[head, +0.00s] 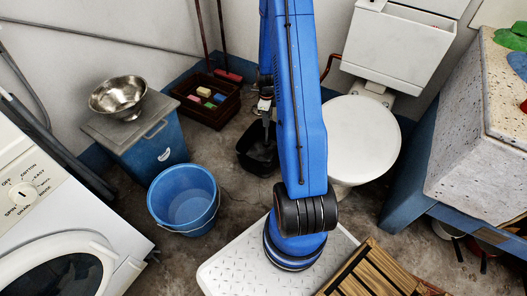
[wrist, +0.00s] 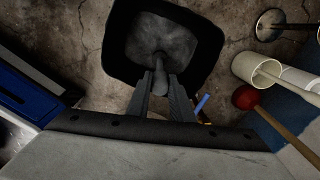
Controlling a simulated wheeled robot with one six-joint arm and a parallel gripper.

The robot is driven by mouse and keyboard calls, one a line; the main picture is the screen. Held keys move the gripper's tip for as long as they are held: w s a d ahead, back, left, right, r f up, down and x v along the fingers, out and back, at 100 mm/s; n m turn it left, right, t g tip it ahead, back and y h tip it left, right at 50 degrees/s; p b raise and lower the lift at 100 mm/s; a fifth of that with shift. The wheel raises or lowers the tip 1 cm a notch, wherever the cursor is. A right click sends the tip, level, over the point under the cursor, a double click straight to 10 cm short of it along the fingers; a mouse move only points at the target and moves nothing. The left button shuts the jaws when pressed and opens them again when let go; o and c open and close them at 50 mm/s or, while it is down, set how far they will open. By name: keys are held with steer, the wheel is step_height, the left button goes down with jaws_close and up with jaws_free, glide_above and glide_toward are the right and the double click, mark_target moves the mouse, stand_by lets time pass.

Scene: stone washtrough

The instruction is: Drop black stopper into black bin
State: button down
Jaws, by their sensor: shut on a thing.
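The black bin (head: 258,162) stands on the floor beyond the blue bucket, near the back wall. In the wrist view the bin (wrist: 118,28) shows its dark rim and greyish inside, just beyond my fingertips. My gripper (wrist: 161,84) is shut on the black stopper (wrist: 159,68), a small dark knob-like piece between the two fingers. It appears over the near side of the bin's opening; its exact height above the rim is hard to tell. In the head view my gripper (head: 265,106) is small and partly behind my blue arm, and the stopper cannot be made out.
A blue bucket (head: 184,199) and a blue box with a metal bowl (head: 118,96) stand left of the bin. A brown crate (head: 207,106) is behind, the toilet (head: 360,140) to the right.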

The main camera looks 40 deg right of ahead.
steer(key=c, duration=1.5)
jaws_free()
steer(key=shift+r, duration=0.15)
step_height(320, 180, up, 17)
steer(key=shift+r, duration=0.1)
steer(key=shift+a, duration=0.1)
steer(key=s+a+r+n+t, duration=0.1)
steer(key=s+a+r+n, duration=0.3)
steer(key=a+r+n, duration=0.45)
steer(key=s+a+r+n+t, duration=0.1)
steer(key=s+a+r+n, duration=0.45)
steer(key=a+r, duration=0.5)
steer(key=s+a+r+n+t, duration=0.1)
steer(key=s+a+r+n, duration=0.1)
steer(key=s+n, duration=0.3)
steer(key=s+a+r+n+t, duration=0.1)
steer(key=s+a+r+n, duration=0.1)
steer(key=s+a+n, duration=0.3)
steer(key=s+a+r+n, duration=0.2)
steer(key=s+n, duration=0.3)
steer(key=s, duration=0.3)
steer(key=shift+s+a+r+t, duration=0.15)
steer(key=shift+a+t, duration=0.25)
steer(key=shift+a, duration=0.5)
